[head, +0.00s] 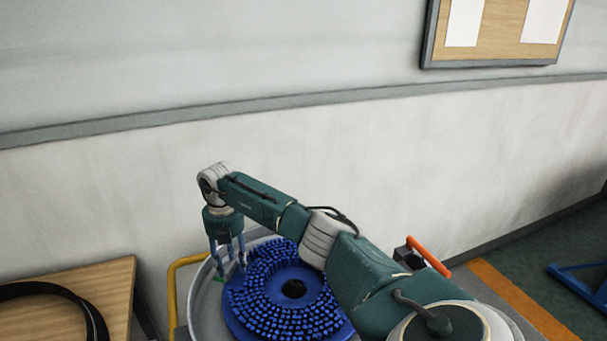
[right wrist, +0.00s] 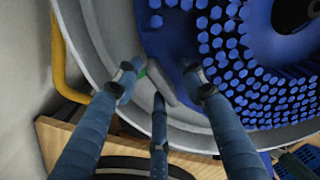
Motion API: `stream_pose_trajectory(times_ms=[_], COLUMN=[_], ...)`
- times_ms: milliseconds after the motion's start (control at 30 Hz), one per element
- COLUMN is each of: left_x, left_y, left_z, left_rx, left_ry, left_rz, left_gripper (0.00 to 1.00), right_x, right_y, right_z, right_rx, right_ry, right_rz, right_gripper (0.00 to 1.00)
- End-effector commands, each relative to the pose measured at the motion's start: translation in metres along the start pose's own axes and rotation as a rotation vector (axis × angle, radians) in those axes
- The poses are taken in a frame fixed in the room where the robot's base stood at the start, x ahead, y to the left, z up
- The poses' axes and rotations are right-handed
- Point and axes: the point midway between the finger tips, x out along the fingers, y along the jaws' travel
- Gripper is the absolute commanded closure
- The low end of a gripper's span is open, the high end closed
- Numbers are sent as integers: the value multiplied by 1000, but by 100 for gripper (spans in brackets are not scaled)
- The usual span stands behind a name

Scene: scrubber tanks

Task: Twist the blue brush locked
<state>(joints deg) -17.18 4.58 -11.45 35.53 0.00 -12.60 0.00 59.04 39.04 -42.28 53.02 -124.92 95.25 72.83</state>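The blue brush (head: 285,300) is a round disc with bristles facing up and a dark centre hole. It lies in a round grey housing (head: 203,300). My right gripper (head: 228,268) points down at the brush's left edge, its fingers spread. In the right wrist view the open fingertips (right wrist: 160,82) stand around a small grey lug (right wrist: 163,84) near the edge of the brush (right wrist: 165,35). A gap shows between the left finger and the lug; contact at the other fingers cannot be told. A small green mark (right wrist: 143,72) shows beside the lug. My left gripper is out of view.
A yellow rail (head: 173,290) runs beside the housing's left side. A wooden table (head: 115,275) with a black ring (head: 60,290) is at left. An orange handle (head: 428,256) is right of my arm. A pale wall (head: 100,200) stands behind.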

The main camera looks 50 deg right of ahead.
Motion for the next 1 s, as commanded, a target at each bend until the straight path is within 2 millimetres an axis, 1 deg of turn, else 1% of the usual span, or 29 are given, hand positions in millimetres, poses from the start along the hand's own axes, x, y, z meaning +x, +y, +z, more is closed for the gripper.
stream_pose_trajectory(times_ms=[67, 167, 267, 500, 600, 700, 833, 1000], left_x=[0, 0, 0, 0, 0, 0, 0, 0], left_y=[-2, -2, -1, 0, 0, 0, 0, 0], left_z=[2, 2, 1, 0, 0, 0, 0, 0], left_rx=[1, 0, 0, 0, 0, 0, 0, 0], left_ry=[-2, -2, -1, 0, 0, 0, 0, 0], left_rz=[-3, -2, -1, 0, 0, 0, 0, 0], left_gripper=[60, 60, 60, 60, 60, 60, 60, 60], right_x=[0, -10, -26, -79, -97, -110, -119, -121], right_y=[0, 1, 0, 0, -1, -1, -1, -2], right_z=[-1, 0, 1, 1, 1, 1, 1, 1], right_rx=[-1, -1, -1, 1, 1, 2, 2, 2], right_ry=[1, -1, -2, -2, -2, -2, -2, -1], right_rz=[-1, 1, 1, 0, -2, -3, -4, -5], right_gripper=[60, 60, 60, 60, 60, 60, 60, 60])
